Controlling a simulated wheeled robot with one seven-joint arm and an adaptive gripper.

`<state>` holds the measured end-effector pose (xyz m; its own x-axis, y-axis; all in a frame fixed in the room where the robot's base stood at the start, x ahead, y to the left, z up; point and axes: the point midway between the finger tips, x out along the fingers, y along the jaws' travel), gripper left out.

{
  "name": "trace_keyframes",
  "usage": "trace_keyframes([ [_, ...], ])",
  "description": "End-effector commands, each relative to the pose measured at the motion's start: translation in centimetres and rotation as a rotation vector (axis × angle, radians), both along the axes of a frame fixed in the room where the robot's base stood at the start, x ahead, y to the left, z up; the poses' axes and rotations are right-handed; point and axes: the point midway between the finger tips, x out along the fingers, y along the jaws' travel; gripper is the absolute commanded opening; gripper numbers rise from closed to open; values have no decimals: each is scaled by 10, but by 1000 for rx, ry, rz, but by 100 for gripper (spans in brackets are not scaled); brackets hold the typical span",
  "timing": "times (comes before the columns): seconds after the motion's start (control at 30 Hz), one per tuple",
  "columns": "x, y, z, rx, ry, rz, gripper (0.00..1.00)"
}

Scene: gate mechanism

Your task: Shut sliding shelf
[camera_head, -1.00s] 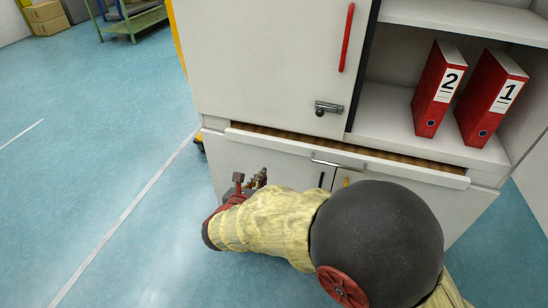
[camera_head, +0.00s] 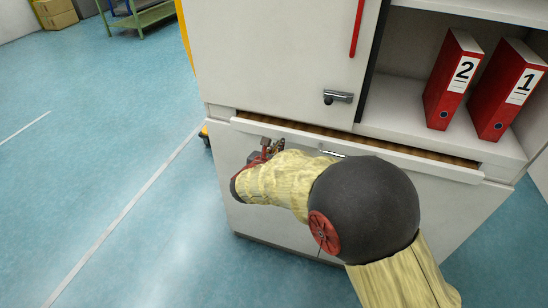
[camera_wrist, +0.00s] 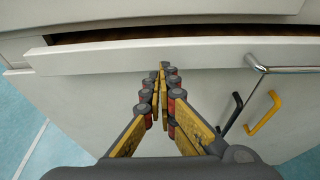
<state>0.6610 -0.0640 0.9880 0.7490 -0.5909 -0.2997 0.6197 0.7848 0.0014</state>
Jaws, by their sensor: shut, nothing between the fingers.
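The sliding shelf (camera_head: 400,159) is a wide white drawer under the cabinet, partly open; a strip of its brown wooden inside (camera_head: 360,141) shows behind its front. In the wrist view the shelf's front (camera_wrist: 110,58) runs across the picture with a dark gap above it. Its metal handle (camera_wrist: 285,69) is right of my fingers. My gripper (camera_wrist: 162,68) is shut and empty, fingertips at the lower edge of the shelf front, left of the handle; I cannot tell if they touch. In the head view my gripper (camera_head: 275,145) is partly hidden by my arm.
Above are a white door with a red handle (camera_head: 357,28) and a metal latch (camera_head: 338,97), and an open compartment with red binders (camera_head: 453,78). Below the shelf, black (camera_wrist: 231,113) and yellow (camera_wrist: 263,113) handles stick out from the lower front.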

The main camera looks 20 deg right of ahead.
Motion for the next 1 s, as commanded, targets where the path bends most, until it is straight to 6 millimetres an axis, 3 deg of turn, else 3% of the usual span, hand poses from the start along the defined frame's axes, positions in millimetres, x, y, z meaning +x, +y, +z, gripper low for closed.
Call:
trace_keyframes([
  [0.2, 12, -10, -1, -1, 2, 1, 0],
  [0.67, 17, -13, 0, -1, 1, -1, 0],
  [1.0, 52, -41, -1, 0, 2, -1, 0],
])
